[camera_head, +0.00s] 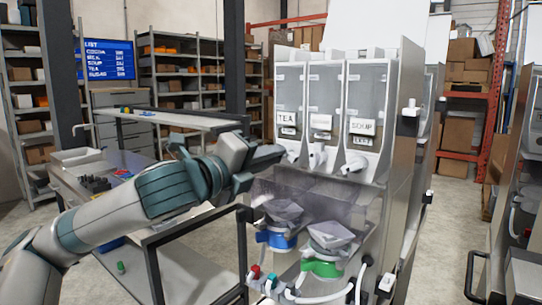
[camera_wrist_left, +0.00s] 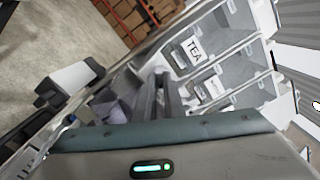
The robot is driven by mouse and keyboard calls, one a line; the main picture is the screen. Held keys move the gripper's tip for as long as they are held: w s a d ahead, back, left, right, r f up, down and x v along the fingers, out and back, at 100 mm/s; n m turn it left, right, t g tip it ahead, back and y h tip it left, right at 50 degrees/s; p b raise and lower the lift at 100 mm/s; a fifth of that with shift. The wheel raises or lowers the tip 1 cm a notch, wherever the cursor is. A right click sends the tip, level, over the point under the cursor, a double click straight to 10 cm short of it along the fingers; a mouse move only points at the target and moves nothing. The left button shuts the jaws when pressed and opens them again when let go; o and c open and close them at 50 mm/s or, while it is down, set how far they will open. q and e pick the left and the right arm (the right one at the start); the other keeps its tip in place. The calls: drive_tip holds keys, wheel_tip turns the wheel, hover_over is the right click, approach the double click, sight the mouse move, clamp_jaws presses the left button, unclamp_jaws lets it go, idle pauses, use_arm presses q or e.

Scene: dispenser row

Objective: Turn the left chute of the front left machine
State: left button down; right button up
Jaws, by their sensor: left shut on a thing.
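The front left machine (camera_head: 410,120) has three clear-fronted columns side by side, with a TEA label (camera_head: 286,118) on the left one. The left chute (camera_head: 293,147) is a white spout under that label. My left gripper (camera_head: 279,153) reaches it from the left and is shut on it; the jaws hide part of the chute. In the left wrist view, the left gripper (camera_wrist_left: 160,98) shows below the TEA label (camera_wrist_left: 195,50), and the grip itself is hard to make out. The middle chute (camera_head: 318,156) and right chute (camera_head: 354,163) stand free to the right. My right gripper is not in view.
A smoky clear guard (camera_head: 325,200) juts out below the chutes. Under it are a blue-collared funnel (camera_head: 281,238) and a green-collared funnel (camera_head: 326,268). A metal worktable (camera_head: 75,183) stands at the left under my arm. Another machine (camera_head: 520,190) stands at the right edge.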

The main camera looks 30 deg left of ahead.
use_arm(q)
drive_tip(key=shift+f+n+p, duration=0.1)
drive_tip(key=shift+n+p, duration=1.85)
drive_tip(key=shift+n, duration=9.75)
drive_tip(key=c, duration=1.8)
unclamp_jaws()
drive_tip(key=shift+c, duration=0.2)
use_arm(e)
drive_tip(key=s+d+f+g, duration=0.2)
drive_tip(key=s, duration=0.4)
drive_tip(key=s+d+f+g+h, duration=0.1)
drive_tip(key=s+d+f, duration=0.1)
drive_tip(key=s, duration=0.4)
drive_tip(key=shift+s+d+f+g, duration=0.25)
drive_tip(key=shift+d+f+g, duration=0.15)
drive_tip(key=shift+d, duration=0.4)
